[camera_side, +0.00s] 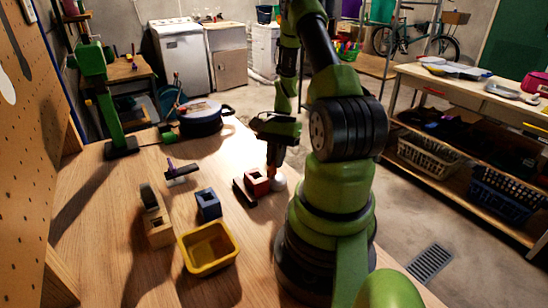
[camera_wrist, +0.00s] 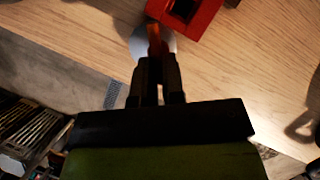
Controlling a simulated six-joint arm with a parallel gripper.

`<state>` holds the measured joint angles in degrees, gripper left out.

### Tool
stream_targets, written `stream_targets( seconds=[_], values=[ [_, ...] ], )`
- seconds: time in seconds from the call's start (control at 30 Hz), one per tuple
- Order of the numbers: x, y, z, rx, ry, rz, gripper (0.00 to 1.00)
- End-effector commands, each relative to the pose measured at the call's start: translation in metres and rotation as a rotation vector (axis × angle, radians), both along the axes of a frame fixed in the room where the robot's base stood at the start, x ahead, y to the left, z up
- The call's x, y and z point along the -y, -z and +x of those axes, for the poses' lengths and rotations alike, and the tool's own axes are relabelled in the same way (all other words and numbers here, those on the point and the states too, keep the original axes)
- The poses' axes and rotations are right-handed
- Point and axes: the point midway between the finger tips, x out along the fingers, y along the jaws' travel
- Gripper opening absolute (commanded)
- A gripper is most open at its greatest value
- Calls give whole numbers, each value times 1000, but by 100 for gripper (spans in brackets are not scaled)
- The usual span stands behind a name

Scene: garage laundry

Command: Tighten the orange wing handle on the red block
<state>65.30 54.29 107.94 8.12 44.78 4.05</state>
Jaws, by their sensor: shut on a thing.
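The red block (camera_side: 258,182), with a square opening in its top, sits on the wooden bench just left of my arm; part of it shows at the top of the wrist view (camera_wrist: 205,16). The orange wing handle (camera_wrist: 154,36) stands beside the block, over a pale round disc (camera_wrist: 137,45). The disc also shows at the block's right side in the side view (camera_side: 279,184). My gripper (camera_wrist: 156,62) points down and is shut on the orange handle. The fingers hide the handle's lower part, and I cannot tell how far it is turned.
A dark bar lies against the block's left side. A blue block (camera_side: 208,205), a yellow bin (camera_side: 231,255), a wooden block (camera_side: 159,238) and a purple-handled tool (camera_side: 181,171) stand to the left.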

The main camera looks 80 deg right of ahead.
Motion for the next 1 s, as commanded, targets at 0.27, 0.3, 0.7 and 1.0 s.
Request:
stream_targets(
  seconds=[0.27,0.3,0.7,1.0],
  values=[
    [0,-1,-2,0,94,1,0],
    [0,-1,-2,1,101,1,0],
    [-1,-1,-2,0,112,1,0],
    [-1,-1,-2,1,111,1,20]
  ],
)
